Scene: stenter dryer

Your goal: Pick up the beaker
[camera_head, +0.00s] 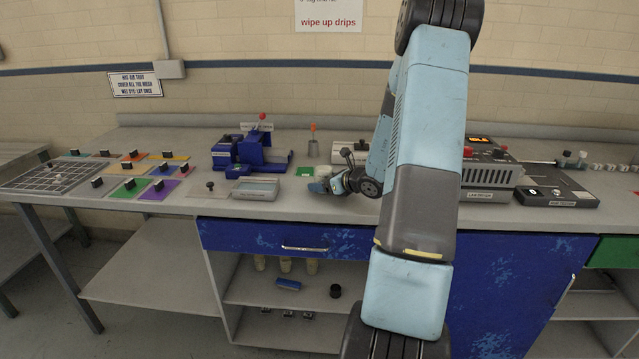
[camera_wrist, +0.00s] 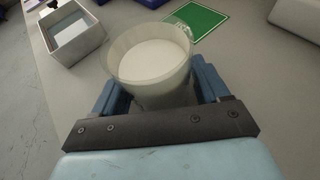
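The beaker (camera_wrist: 152,62) is a clear vessel with pale, whitish contents, seen from above in the wrist view. It stands between the two blue fingers of my gripper (camera_wrist: 160,90), one finger on each side. The fingers lie close against its sides, but I cannot tell whether they press on it. The dark gripper body hides the near lower part of the beaker. In the head view my gripper (camera_head: 320,187) is low over the bench near its front edge, and the beaker cannot be made out clearly there.
A green square mat (camera_wrist: 195,21) lies just beyond the beaker. A shallow grey tray (camera_head: 255,189) stands to the left, with a blue device (camera_head: 250,153) behind it. The labelled grey instrument (camera_head: 488,165) is to the right.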

